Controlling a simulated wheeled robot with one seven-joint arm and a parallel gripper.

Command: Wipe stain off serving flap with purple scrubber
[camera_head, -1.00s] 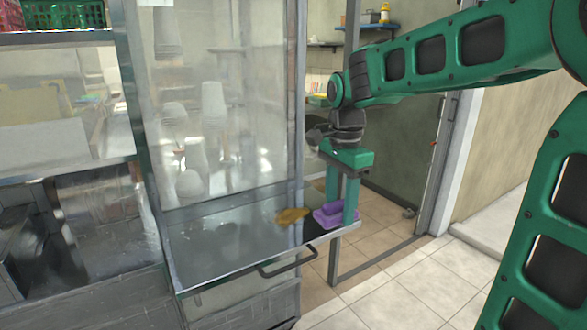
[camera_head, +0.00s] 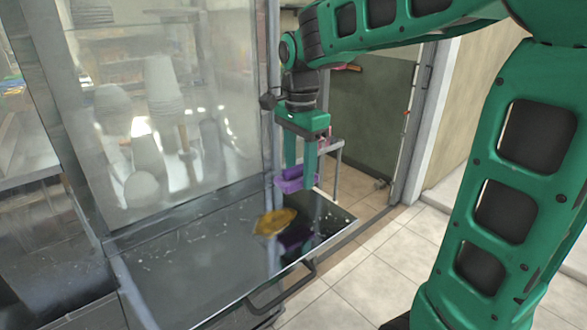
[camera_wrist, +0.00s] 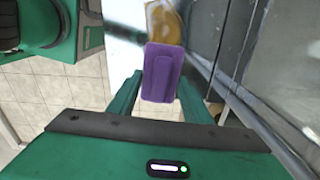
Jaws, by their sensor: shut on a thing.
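My gripper (camera_head: 302,180) is shut on the purple scrubber (camera_head: 290,186) and holds it above the serving flap (camera_head: 205,262), near the flap's right end. A dark purplish reflection shows on the flap below it, with a gap between. The yellow-brown stain (camera_head: 274,222) lies on the flap, just left of and below the scrubber in the head view. In the wrist view the scrubber (camera_wrist: 161,72) sits between the fingers, and part of the stain (camera_wrist: 164,22) shows beyond it. The scrubber hides the rest of the stain there.
A dark handle (camera_head: 283,290) runs along the flap's front edge. Tiled floor (camera_head: 370,265) lies open to the right, with a green door (camera_head: 370,120) beyond.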

